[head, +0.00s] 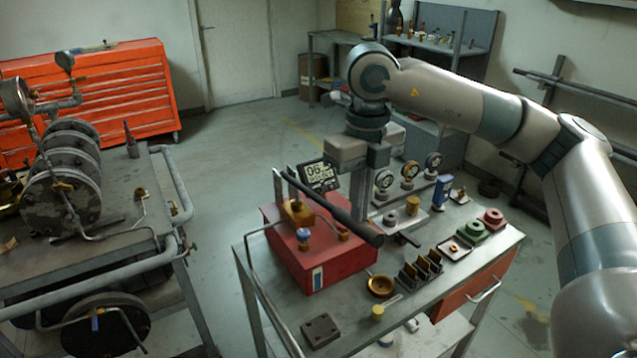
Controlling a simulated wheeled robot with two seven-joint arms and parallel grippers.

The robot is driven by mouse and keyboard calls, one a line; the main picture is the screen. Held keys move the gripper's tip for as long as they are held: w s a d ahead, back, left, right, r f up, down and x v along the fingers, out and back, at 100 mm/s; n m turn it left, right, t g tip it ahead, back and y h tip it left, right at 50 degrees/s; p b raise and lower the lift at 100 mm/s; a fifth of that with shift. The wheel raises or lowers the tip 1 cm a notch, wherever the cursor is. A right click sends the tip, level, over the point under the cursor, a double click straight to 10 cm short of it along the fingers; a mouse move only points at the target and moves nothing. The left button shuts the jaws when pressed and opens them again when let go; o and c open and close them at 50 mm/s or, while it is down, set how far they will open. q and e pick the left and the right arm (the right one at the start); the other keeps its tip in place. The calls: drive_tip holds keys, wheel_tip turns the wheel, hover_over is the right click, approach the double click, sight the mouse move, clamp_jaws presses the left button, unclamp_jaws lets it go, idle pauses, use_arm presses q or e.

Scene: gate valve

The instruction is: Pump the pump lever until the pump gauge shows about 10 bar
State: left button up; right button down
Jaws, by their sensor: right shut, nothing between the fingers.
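The red pump (322,252) sits on the near cart, with its long black pump lever (340,212) slanting across its top from upper left to lower right. The lever's thick grip end points toward the cart's middle. My right gripper (359,208) points down just behind the lever, shut and empty. The lever partly hides its fingertips, so I cannot tell whether they touch it. My left gripper is out of view.
Dial gauges (408,171), a small brass dish (380,286), a dark slotted rack (420,270) and red and green parts (470,230) crowd the cart's right side. A dark block (320,330) lies at the front. A pipework cart (100,250) stands left, with open floor between.

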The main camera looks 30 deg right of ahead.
wheel_tip(320, 180, down, 12)
drive_tip(key=b, duration=0.9)
drive_tip(key=shift+r, duration=0.15)
wheel_tip(320, 180, up, 12)
drive_tip(key=p, duration=0.6)
drive_tip(key=shift+r+p, duration=0.1)
drive_tip(key=shift+p, duration=0.3)
